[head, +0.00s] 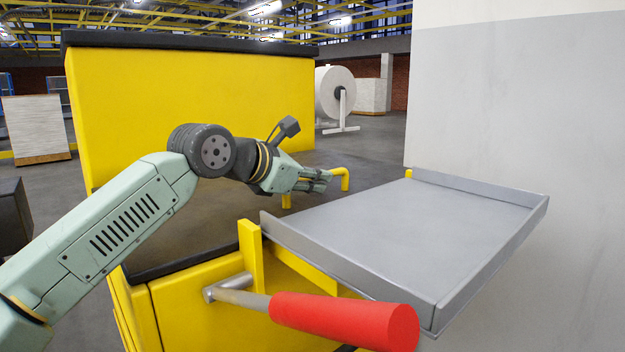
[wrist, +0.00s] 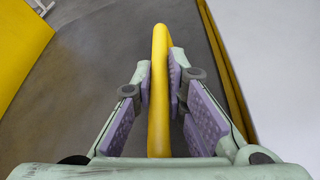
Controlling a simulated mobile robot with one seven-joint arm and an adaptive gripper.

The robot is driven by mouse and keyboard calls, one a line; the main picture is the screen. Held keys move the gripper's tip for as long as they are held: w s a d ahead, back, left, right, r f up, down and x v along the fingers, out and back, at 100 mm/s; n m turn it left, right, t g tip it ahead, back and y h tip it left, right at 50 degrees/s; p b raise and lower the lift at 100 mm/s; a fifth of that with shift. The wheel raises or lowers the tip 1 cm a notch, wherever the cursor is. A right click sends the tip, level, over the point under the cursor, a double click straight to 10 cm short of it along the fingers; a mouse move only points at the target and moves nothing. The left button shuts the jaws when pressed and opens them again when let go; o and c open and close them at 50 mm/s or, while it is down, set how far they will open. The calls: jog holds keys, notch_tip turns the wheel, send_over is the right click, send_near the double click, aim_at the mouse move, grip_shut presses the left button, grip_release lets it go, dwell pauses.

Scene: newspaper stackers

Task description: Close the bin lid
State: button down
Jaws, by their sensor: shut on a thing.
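A large yellow panel with a black top edge (head: 190,110) stands upright behind my arm in the head view; it looks like the bin lid, raised. In front of it is a yellow body with a black rim (head: 195,262). My gripper (head: 320,181) is right of the panel, at a bent yellow bar (head: 345,177). In the wrist view, the purple-padded fingers of my gripper (wrist: 160,75) are shut on this yellow bar (wrist: 159,110), which runs lengthwise between them. The fingers hide part of the bar in the head view, and what it joins is unclear.
A grey metal tray (head: 420,235) juts out at the right, close to my gripper. A red-gripped lever (head: 340,318) sticks out in front. A pale wall (head: 520,110) bounds the right side. A white paper roll (head: 335,92) stands farther back on open floor.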

jog(key=shift+s+d+f, duration=0.2)
jog(key=shift+f, duration=0.25)
jog(key=c, duration=1.9)
grip_release()
jog(key=shift+r, duration=0.15)
jog(key=shift+a, duration=0.1)
jog(key=shift+s+a+r, duration=0.1)
jog(key=shift+a+r, duration=0.05)
jog(key=shift+a, duration=0.05)
jog(key=v, duration=1.1)
jog(key=shift+s+a+r, duration=0.1)
jog(key=shift+a, duration=0.05)
